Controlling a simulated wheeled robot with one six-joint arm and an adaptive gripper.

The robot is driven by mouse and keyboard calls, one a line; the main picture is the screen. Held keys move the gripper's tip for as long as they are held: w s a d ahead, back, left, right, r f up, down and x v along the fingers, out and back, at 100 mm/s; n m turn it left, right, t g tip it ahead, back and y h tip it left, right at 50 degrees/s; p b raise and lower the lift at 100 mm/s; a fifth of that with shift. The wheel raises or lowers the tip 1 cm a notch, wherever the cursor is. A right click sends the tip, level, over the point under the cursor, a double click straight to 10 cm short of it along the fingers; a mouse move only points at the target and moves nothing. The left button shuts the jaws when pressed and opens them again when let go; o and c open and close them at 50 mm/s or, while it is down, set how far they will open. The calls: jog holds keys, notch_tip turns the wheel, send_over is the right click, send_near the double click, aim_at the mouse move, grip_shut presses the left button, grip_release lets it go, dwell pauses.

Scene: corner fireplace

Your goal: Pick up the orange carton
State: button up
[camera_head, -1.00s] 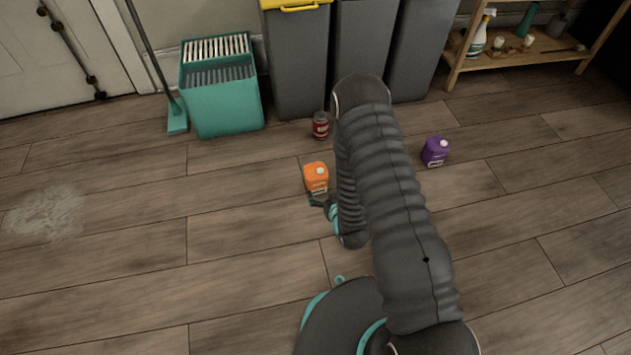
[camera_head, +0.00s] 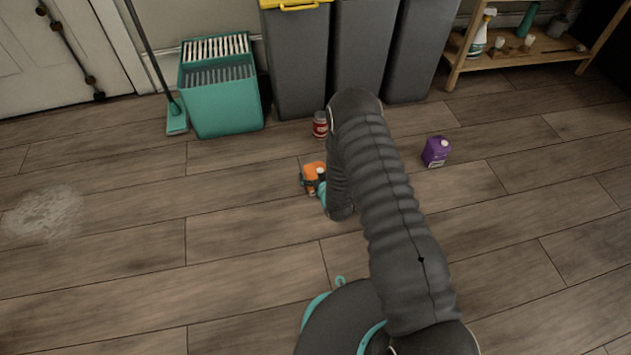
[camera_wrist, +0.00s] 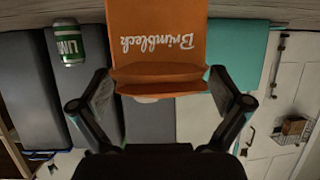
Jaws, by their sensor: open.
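The orange carton (camera_head: 314,170) stands on the wood floor, partly covered by my gripper in the head view. In the wrist view the carton (camera_wrist: 158,35) fills the upper middle, upside down, with white lettering on its front. My gripper (camera_wrist: 160,82) is open, one finger on each side of the carton, with visible room between each finger and its sides. In the head view my gripper (camera_head: 312,186) is low beside the carton. The fingers' exact depth along the carton is hard to tell.
A green can (camera_wrist: 68,45) shows in the wrist view. Grey bins (camera_head: 300,70), a teal bin (camera_head: 222,100) and a wooden shelf (camera_head: 520,52) line the wall.

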jog(key=shift+w+a+f, duration=0.2)
jog(key=shift+w, duration=0.25)
jog(key=c, duration=1.2)
jog(key=shift+c, duration=0.2)
jog(key=shift+r, duration=0.5)
jog(key=r, duration=0.3)
jog(key=shift+w+d+r+p, duration=0.1)
jog(key=shift+d+r+p, duration=0.25)
jog(key=shift+d+r, duration=0.05)
jog(key=w+d+r, duration=0.2)
jog(key=d+r, duration=0.4)
jog(key=d, duration=0.4)
jog(key=shift+w+d+r+p, duration=0.15)
jog(key=shift+w+d+p, duration=0.15)
jog(key=shift+w, duration=0.1)
